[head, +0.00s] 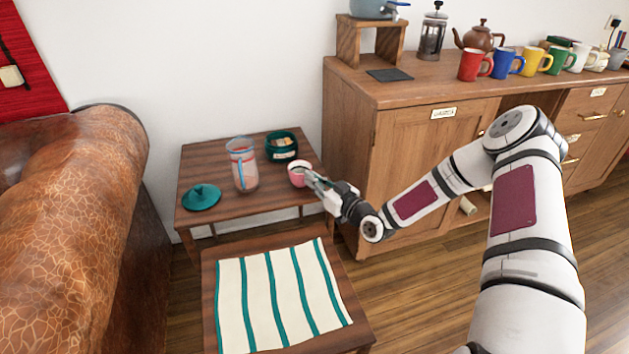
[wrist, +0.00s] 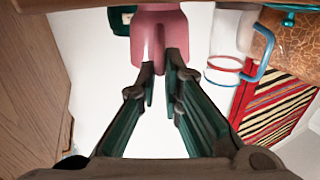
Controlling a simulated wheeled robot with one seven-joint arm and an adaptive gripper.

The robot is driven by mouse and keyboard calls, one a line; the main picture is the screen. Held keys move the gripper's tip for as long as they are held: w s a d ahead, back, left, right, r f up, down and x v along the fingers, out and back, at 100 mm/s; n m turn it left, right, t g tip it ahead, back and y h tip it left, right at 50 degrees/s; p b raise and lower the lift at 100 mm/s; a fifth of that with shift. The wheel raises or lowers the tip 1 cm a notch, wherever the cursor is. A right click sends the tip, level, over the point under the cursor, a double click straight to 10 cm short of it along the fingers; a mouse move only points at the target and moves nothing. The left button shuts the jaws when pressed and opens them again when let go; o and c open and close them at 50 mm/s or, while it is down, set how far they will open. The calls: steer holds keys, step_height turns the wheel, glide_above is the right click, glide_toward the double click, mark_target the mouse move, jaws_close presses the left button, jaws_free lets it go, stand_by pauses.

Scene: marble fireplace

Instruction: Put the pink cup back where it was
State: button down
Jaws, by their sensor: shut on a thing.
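The pink cup (head: 297,176) is at the right side of the small dark wooden table (head: 217,163). It also shows at the top of the wrist view (wrist: 174,22), which looks upside down. My gripper (head: 312,180) reaches in from the right. In the wrist view its fingers (wrist: 160,72) are closed on the cup's handle. The cup looks upright. I cannot tell whether its base touches the table. The fingers hide part of the handle.
On the small table stand a clear jug (head: 242,165) with a blue handle, a teal lid (head: 201,196) and a dark green canister (head: 281,146). A stool with a striped cloth (head: 281,292) is in front. The sideboard (head: 350,150) holds several coloured mugs.

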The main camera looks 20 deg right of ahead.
steer(key=shift+f, duration=0.15)
steer(key=c, duration=1.7)
jaws_free()
